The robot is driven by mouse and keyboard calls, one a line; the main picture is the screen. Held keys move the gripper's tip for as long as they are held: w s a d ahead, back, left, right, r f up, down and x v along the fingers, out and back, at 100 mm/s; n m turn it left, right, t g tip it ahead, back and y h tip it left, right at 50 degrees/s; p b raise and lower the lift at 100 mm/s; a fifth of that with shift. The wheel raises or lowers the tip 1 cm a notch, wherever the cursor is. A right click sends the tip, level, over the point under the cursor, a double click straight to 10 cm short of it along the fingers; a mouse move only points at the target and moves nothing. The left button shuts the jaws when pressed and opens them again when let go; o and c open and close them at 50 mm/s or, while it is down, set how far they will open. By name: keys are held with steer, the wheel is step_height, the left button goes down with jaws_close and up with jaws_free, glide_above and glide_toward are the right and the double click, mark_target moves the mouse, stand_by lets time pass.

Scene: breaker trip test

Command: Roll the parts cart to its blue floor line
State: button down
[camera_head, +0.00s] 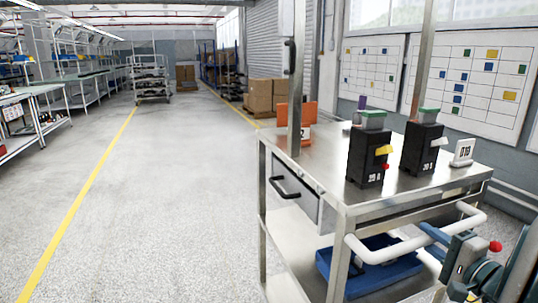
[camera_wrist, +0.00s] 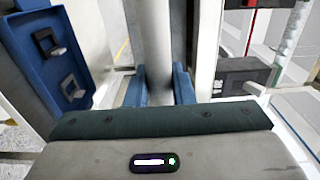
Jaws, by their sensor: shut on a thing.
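The parts cart (camera_head: 321,170) is a steel two-shelf cart at the right in the head view, with a drawer and a black pull. A white bar handle (camera_head: 400,249) sticks out from its near end. My gripper (camera_head: 437,241) is shut on this handle, blue fingers on either side of the bar. In the wrist view the bar (camera_wrist: 154,40) runs between the fingers of my gripper (camera_wrist: 157,88). The cart's wheels are out of view. No blue floor line shows in either view.
Two black breakers (camera_head: 367,155) (camera_head: 421,148) and a number card (camera_head: 463,152) stand on the cart top. A blue tray (camera_head: 375,272) lies on its lower shelf. A yellow line (camera_head: 85,190) crosses open grey floor at left. Cardboard boxes (camera_head: 262,95) stand beyond the cart.

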steer(key=shift+b+v, duration=0.35)
steer(key=shift+v, duration=1.2)
steer(key=c, duration=1.2)
jaws_free()
steer(key=shift+w, duration=0.1)
steer(key=shift+o, duration=0.2)
steer(key=v, duration=1.4)
steer(key=shift+w, duration=0.1)
